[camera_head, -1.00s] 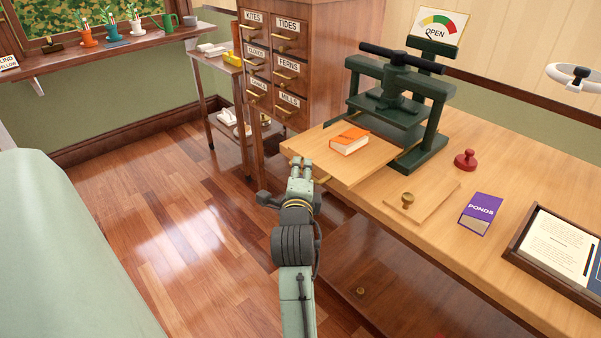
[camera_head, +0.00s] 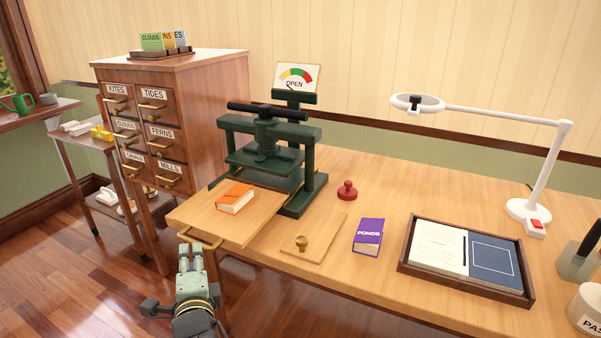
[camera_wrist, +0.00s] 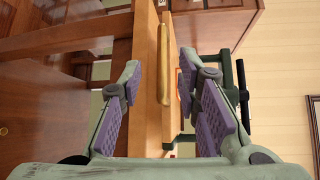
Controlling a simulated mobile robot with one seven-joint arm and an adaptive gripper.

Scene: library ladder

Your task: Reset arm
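My gripper (camera_head: 191,254) is at the front left edge of the pull-out wooden board (camera_head: 252,228). In the wrist view my gripper (camera_wrist: 163,85) is open, with its two purple-padded fingers apart. A brass bar handle (camera_wrist: 163,70) on the board's edge lies between the fingers, with a gap to each side. The handle also shows in the head view (camera_head: 203,243), just beyond the fingertips. An orange book (camera_head: 235,198) lies on the board, in front of the green press (camera_head: 266,160). The dial sign (camera_head: 297,78) behind the press reads OPEN.
On the bench are a red stamp (camera_head: 347,191), a small knobbed panel (camera_head: 313,243), a purple PONDS book (camera_head: 368,237), a tray (camera_head: 410,266) with papers and a white lamp (camera_head: 528,210). A drawer cabinet (camera_head: 180,120) stands left. Floor at lower left is clear.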

